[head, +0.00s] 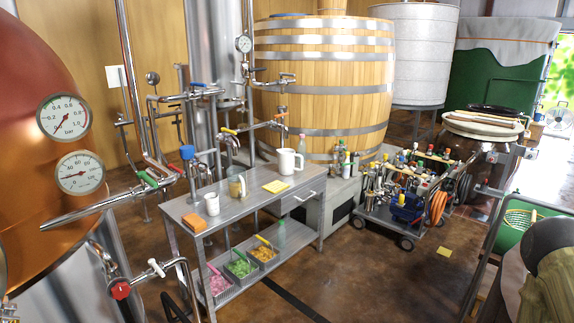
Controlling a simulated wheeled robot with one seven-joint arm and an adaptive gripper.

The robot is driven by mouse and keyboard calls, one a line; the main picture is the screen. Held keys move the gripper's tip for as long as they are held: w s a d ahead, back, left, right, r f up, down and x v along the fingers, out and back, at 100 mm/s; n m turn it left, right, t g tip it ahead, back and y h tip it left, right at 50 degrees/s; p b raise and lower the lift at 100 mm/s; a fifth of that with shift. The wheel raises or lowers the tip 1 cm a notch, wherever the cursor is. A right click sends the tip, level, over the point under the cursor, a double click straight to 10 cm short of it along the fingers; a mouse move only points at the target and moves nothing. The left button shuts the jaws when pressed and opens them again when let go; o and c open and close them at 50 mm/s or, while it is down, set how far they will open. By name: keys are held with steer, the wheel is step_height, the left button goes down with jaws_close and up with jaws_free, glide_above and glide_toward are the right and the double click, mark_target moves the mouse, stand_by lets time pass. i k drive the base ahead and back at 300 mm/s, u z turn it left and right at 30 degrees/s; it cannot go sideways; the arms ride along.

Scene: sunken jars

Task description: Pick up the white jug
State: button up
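A white jug (288,161) stands upright at the back right of a grey metal work table (215,226), with its handle on the right side. A smaller white mug (212,204) stands near the table's left part. A glass vessel (236,188) with brownish contents stands between the mug and the jug. A yellow cloth or pad (276,186) lies flat in front of the jug. My gripper is not in view.
An orange block (194,223) lies at the table's left. Bins (239,268) and a green bottle (281,234) sit on the lower shelf. A loaded trolley (405,200) stands right; a copper tank (40,130) and pipes crowd the left. Floor in front is mostly clear.

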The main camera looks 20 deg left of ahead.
mark_target(286, 156)
steer(key=u, duration=2.25)
steer(key=i, duration=0.55)
steer(key=z, duration=1.5)
steer(key=i, duration=1)
steer(key=z, duration=0.45)
steer(key=i, duration=1.35)
steer(key=u, duration=0.25)
